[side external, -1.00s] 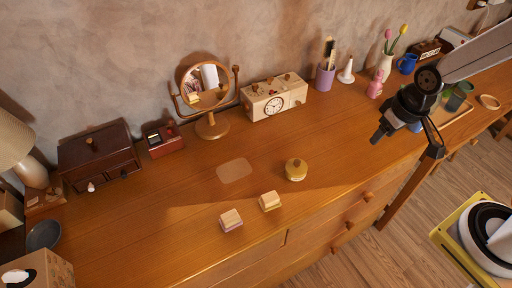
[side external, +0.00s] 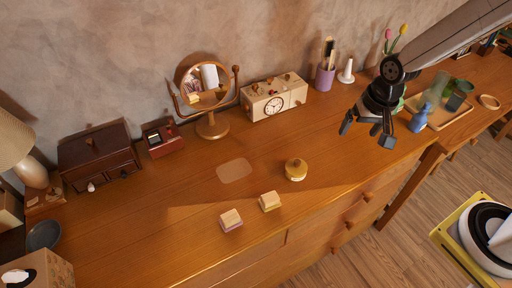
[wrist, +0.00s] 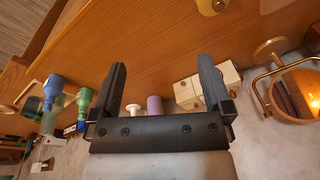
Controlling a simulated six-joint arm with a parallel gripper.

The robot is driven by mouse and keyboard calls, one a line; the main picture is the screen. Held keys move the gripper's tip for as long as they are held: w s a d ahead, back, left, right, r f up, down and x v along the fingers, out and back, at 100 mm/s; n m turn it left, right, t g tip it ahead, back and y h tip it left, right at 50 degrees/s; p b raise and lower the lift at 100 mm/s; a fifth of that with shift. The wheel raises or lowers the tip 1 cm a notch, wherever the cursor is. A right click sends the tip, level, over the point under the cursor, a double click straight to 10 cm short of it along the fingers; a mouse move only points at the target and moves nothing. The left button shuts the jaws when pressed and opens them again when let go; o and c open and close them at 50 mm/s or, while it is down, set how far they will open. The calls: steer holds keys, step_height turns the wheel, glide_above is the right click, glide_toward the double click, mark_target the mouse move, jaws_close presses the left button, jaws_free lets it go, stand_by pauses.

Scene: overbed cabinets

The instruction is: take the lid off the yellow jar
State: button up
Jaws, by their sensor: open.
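The yellow jar (side external: 296,171) stands upright on the wooden dresser top, right of centre, with a round knobbed lid on it. In the wrist view the yellow jar (wrist: 211,5) is partly cut off at the top edge. My gripper (side external: 366,131) is open and empty, above the dresser, to the right of the jar and apart from it. In the wrist view my gripper (wrist: 162,80) shows both fingers spread with nothing between them.
Two small blocks (side external: 270,201) (side external: 231,220) lie in front of the jar. A thin pale patch (side external: 234,171) lies to its left. Behind stand a mirror (side external: 212,127), a clock box (side external: 273,97) and a purple cup (side external: 325,77). A tray (side external: 449,116) with bottles is at right.

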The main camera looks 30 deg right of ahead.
mark_target(298, 161)
steer(key=w+a+f+m, duration=0.2)
steer(key=w+m, duration=0.1)
steer(key=m, duration=0.1)
steer(key=w+a+f+m+g+y, duration=0.1)
steer(key=w+a+f+m, duration=0.2)
steer(key=m, duration=0.1)
steer(key=w+a+f+m+g, duration=0.1)
steer(key=w+a+f+m, duration=0.2)
steer(key=m, duration=0.1)
steer(key=shift+f, duration=0.2)
steer(key=shift+a+f, duration=0.25)
steer(key=shift+f, duration=1)
steer(key=shift+s+a+f, duration=0.1)
steer(key=shift+a+f, duration=0.1)
steer(key=shift+f, duration=1.1)
steer(key=shift+a+f, duration=0.2)
steer(key=shift+f, duration=1.05)
steer(key=c, duration=0.9)
